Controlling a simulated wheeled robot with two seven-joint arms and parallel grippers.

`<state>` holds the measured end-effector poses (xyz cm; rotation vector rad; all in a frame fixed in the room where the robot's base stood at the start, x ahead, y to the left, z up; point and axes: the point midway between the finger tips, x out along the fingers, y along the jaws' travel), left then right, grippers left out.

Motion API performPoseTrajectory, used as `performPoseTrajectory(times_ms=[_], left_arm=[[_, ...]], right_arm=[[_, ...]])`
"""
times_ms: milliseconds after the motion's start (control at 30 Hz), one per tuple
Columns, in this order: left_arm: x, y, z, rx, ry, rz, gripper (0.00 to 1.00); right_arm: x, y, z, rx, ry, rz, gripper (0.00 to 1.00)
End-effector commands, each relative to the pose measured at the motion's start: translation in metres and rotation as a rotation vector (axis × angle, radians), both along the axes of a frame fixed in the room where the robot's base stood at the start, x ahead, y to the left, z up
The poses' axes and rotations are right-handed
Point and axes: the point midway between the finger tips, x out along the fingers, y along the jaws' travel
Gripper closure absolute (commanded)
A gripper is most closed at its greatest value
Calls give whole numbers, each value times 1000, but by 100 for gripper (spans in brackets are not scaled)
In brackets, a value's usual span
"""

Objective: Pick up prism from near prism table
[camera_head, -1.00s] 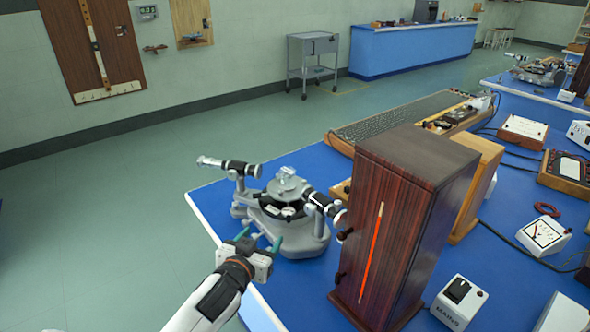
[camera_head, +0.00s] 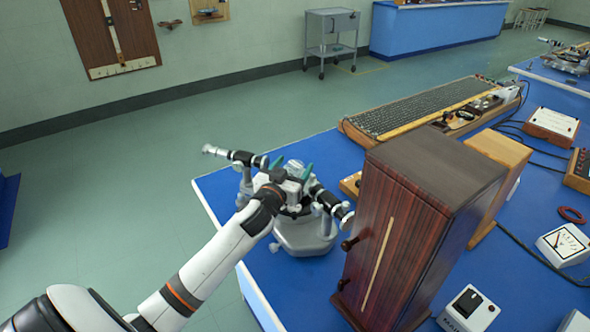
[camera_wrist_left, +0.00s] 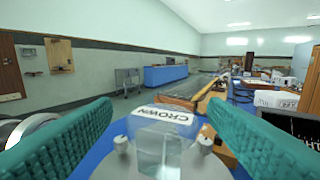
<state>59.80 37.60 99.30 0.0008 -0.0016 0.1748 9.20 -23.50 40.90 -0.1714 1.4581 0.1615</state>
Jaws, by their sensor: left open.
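The spectrometer (camera_head: 304,232) with its round grey base stands near the corner of the blue bench. A clear glass prism (camera_wrist_left: 158,147) shows low in the middle of the left wrist view, on the prism table at the spectrometer's middle; in the head view the clear prism (camera_head: 295,167) is partly hidden by my gripper. My left gripper (camera_head: 291,167) is over the spectrometer, open, with one green finger on each side of the prism. In the wrist view the fingers (camera_wrist_left: 157,128) stand wide apart, with no contact seen. My right gripper is not in view.
A tall dark wooden box (camera_head: 415,215) stands just right of the spectrometer. The telescope tubes (camera_head: 232,155) stick out close to my gripper. The floor left of the bench is clear.

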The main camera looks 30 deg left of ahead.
Motion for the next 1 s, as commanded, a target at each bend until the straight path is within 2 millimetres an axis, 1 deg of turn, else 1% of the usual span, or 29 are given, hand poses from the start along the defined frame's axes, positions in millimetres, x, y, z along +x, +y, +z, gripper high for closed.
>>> performPoseTrajectory(times_ms=[33,100,200,300,467,500,800,1000], left_arm=[[9,1,4,-1,-1,0,32],[18,3,3,0,-1,1,32],[27,4,2,0,0,1,32],[31,5,1,-1,0,0,32],[31,5,1,-1,0,0,32],[31,5,1,-1,0,0,34],[31,4,1,-1,1,0,82],[31,4,1,-1,0,0,82]], right_arm=[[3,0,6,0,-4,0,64],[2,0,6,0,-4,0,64],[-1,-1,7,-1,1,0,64],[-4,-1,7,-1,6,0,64],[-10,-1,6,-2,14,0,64],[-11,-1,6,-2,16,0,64],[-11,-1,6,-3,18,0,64],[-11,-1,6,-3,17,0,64]])
